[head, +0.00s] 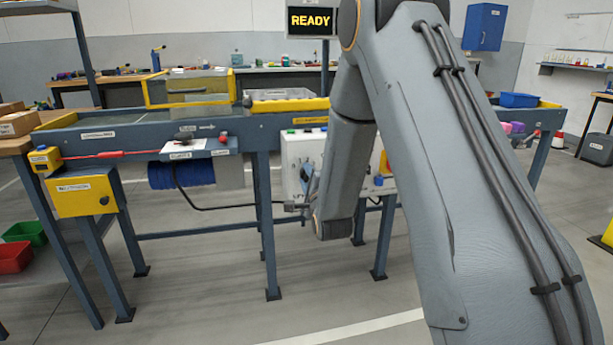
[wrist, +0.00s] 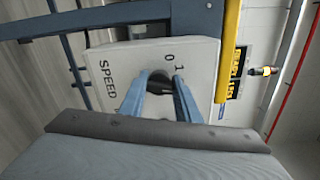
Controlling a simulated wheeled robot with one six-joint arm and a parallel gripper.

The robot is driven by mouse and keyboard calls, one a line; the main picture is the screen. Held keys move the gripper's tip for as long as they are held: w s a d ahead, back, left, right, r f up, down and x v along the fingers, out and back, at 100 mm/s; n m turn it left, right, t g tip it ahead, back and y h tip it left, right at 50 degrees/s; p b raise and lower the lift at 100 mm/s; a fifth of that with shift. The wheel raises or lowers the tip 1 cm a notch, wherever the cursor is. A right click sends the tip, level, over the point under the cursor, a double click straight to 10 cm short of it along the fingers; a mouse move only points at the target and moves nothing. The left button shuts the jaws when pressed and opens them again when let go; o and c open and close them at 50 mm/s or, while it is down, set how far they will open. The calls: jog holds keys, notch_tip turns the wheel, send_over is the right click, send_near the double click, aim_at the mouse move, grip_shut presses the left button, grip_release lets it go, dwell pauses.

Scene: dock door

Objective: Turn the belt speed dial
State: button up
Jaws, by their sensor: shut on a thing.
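The belt speed dial (wrist: 160,85) is a dark knob on a white control box (wrist: 110,62) marked SPEED, with 0 and 1 printed beside the knob. In the wrist view my gripper (wrist: 161,79) has its two blue fingers on either side of the dial, shut on it. The fingers partly hide the dial, and its pointer cannot be made out. In the head view the white control box (head: 290,150) hangs at the front of the conveyor, with my gripper (head: 309,185) at its face; my arm covers its right part.
A yellow box (head: 85,197) hangs at the left. A screen (head: 310,21) reads READY. The floor in front is clear.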

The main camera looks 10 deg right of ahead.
jog(key=n+p, duration=0.2)
jog(key=n, duration=0.5)
jog(key=n+p, duration=0.1)
jog(key=n, duration=0.2)
jog(key=shift+n+p, duration=0.3)
jog(key=shift+p, duration=0.1)
jog(key=shift+f+n+p, duration=0.1)
jog(key=shift+n+p, duration=0.45)
jog(key=shift+n, duration=1.35)
jog(key=o, duration=1)
jog(key=shift+o, duration=0.2)
jog(key=s+p, duration=0.1)
jog(key=s, duration=0.6)
jog(key=shift+s, duration=0.4)
